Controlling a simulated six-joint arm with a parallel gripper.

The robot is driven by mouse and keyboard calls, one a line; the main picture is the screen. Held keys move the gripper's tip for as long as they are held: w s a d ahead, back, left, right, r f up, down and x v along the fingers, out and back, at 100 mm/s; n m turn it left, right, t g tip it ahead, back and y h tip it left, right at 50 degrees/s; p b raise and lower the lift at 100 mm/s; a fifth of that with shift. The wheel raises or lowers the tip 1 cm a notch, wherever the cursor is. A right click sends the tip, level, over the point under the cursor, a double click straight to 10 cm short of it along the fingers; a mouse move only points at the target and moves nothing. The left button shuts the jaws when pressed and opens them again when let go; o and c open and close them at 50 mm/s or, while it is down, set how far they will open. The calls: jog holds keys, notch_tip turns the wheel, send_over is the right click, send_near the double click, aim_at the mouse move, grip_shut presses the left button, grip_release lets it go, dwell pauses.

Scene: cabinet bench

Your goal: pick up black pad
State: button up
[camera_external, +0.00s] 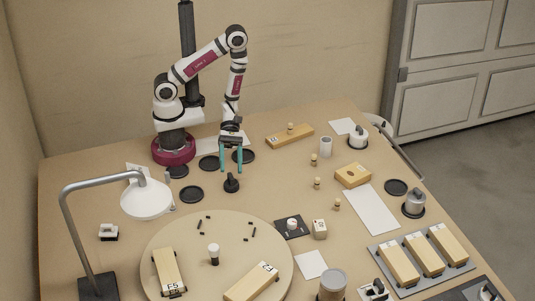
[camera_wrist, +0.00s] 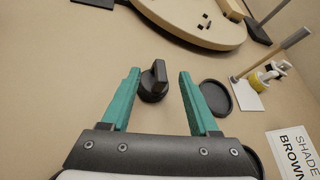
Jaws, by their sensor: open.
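A black round piece with an upright grip (camera_external: 231,184) stands on the bench just below my gripper (camera_external: 231,171) in the external view. In the wrist view the piece (camera_wrist: 153,84) shows between the two teal fingers of my gripper (camera_wrist: 160,73), nearer the left finger. The fingers are open and empty, pointing down. I cannot tell how far above the bench their tips are. Flat black discs also lie nearby, one (camera_external: 192,194) to the left; another disc (camera_wrist: 217,98) shows beside the right finger in the wrist view. Which of these is the black pad is not certain.
A round wooden board (camera_external: 216,282) with blocks lies in front. A lamp (camera_external: 146,198) stands at the left. A dark square pad (camera_external: 281,232) bears a white-topped piece. Wooden blocks, pegs and a white sheet (camera_external: 371,211) are on the right. Bench left of the discs is mostly clear.

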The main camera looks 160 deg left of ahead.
aim_at(232, 183)
jog(key=x, duration=0.7)
jog(key=shift+w+f, duration=0.1)
jog(key=shift+f, duration=0.05)
grip_shut()
